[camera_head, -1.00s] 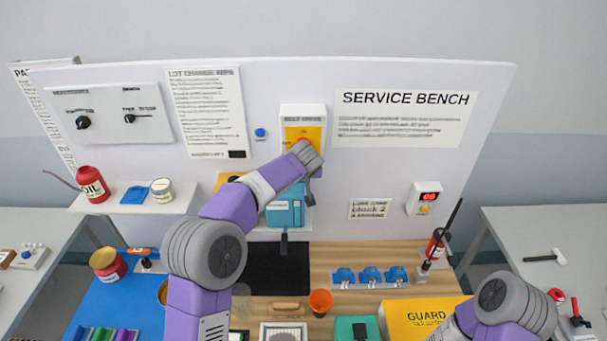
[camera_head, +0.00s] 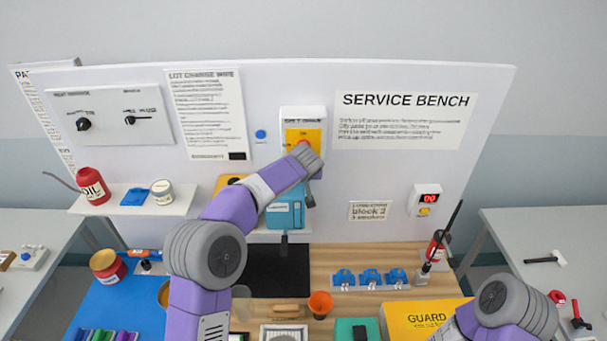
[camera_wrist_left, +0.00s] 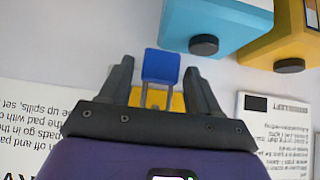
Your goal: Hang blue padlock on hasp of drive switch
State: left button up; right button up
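The blue padlock (camera_wrist_left: 161,65) shows in the left wrist view, its two grey shackle legs pointing toward a yellow plate. That view is upside down, so the body hangs below the shackle. My left gripper (camera_wrist_left: 159,72) has a finger on each side of the padlock, with narrow gaps visible, so it looks open around it. In the head view the drive switch (camera_head: 290,112) is a white box with a yellow plate and red knob on the panel. My left wrist covers its lower part. The hasp and whether the shackle passes through it are hidden. My right gripper is out of view.
A teal box (camera_head: 283,214) sits on a shelf just below the switch. Several blue items stand in a rack (camera_head: 370,286) on the bench. A yellow guard box (camera_head: 415,318) is at front right.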

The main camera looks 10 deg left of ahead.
pick_arm(q)
jog(key=shift+o, duration=0.9)
